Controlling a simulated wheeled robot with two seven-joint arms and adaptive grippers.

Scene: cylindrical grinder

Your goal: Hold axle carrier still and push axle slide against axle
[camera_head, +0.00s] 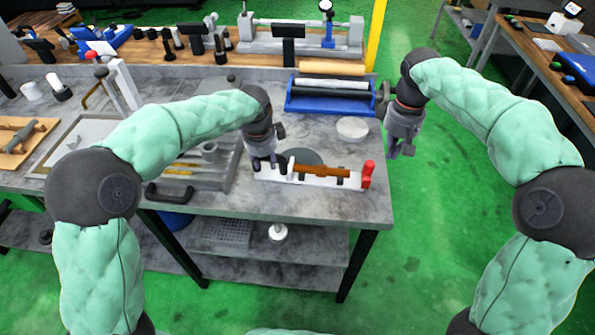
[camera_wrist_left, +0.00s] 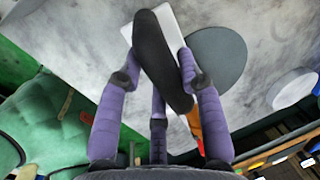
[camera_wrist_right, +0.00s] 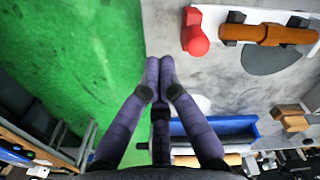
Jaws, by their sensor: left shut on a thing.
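The axle carrier (camera_head: 325,182) is a long pale base near the table's front edge. The brown axle (camera_head: 320,171) lies along it on dark supports. A red piece (camera_head: 367,175), apparently the axle slide, stands at its right end, with a small gap to the axle in the right wrist view (camera_wrist_right: 195,38). My left gripper (camera_head: 263,162) is shut on the carrier's left end. In the left wrist view a dark elongated part (camera_wrist_left: 162,60) lies between its fingers. My right gripper (camera_head: 401,152) is shut and empty, right of the red piece and apart from it; its fingertips meet in the right wrist view (camera_wrist_right: 160,75).
A dark grey disc (camera_head: 305,156) lies behind the carrier. A blue tray (camera_head: 330,105) with rollers and a white bowl (camera_head: 352,127) stand further back. A metal tray (camera_head: 215,172) with a black handle is at left. Green floor lies right of the table edge.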

